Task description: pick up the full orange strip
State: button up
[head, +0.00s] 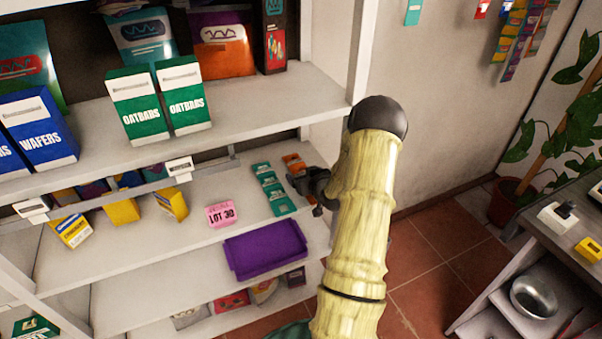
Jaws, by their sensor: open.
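An orange strip (292,162) lies on the middle shelf, near its right end. Only its far part shows; my gripper and arm hide the rest, so I cannot tell how many of its sections are there. My gripper (294,181) is dark, open, and over or just beside the near part of the orange strip. I cannot tell whether it touches the strip. A teal strip (271,187) of several sections lies just left of my gripper.
The upper shelf (240,99) overhangs behind, and a white upright (360,50) stands close to my arm. Boxes (172,202) stand farther left.

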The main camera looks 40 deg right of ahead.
jog(key=shift+s+d, duration=0.1)
jog(key=shift+s, duration=0.05)
jog(key=c, duration=1.1)
jog(key=shift+r, duration=0.1)
